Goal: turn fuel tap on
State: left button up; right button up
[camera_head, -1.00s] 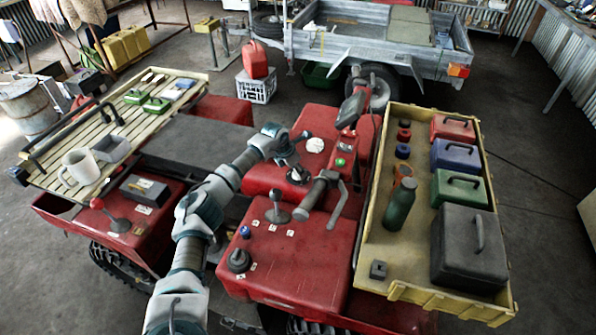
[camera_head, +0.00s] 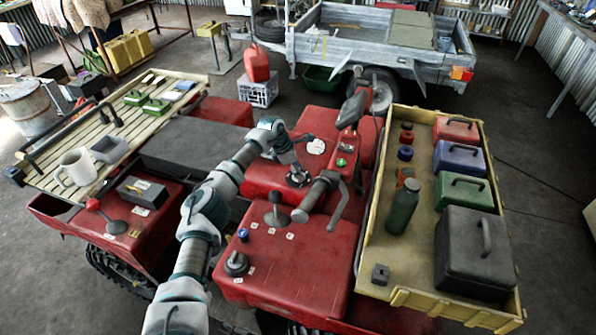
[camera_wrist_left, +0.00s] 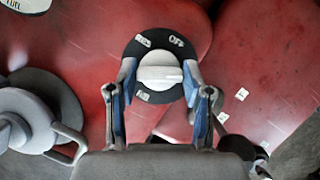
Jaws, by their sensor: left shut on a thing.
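The fuel tap (camera_wrist_left: 160,72) is a pale round knob with a raised bar, on a black disc marked OFF, RES and a third label, probably ON, at the lower left. The knob's bar points right in the wrist view. My left gripper (camera_wrist_left: 159,80) has its blue-padded fingers on either side of the knob, shut on it. In the head view the left gripper (camera_head: 298,170) reaches down to the tap's black disc (camera_head: 299,180) on the red quad body, and the knob is mostly hidden. My right gripper is not in view.
The handlebar grip and lever (camera_head: 325,190) stand close right of the tap. A gear lever (camera_head: 276,210) stands nearer. A yellow tray (camera_head: 400,270) with a green bottle (camera_head: 403,207) and boxes lies right. A slatted rack (camera_head: 60,150) lies left.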

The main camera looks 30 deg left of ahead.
pick_arm(q)
jog(key=shift+a, duration=0.1)
jog(key=o, duration=1)
jog(key=shift+o, duration=0.8)
jog(key=shift+a, duration=0.1)
jog(key=v, duration=1.1)
jog(key=shift+a+r, duration=0.25)
jog(key=shift+r, duration=0.05)
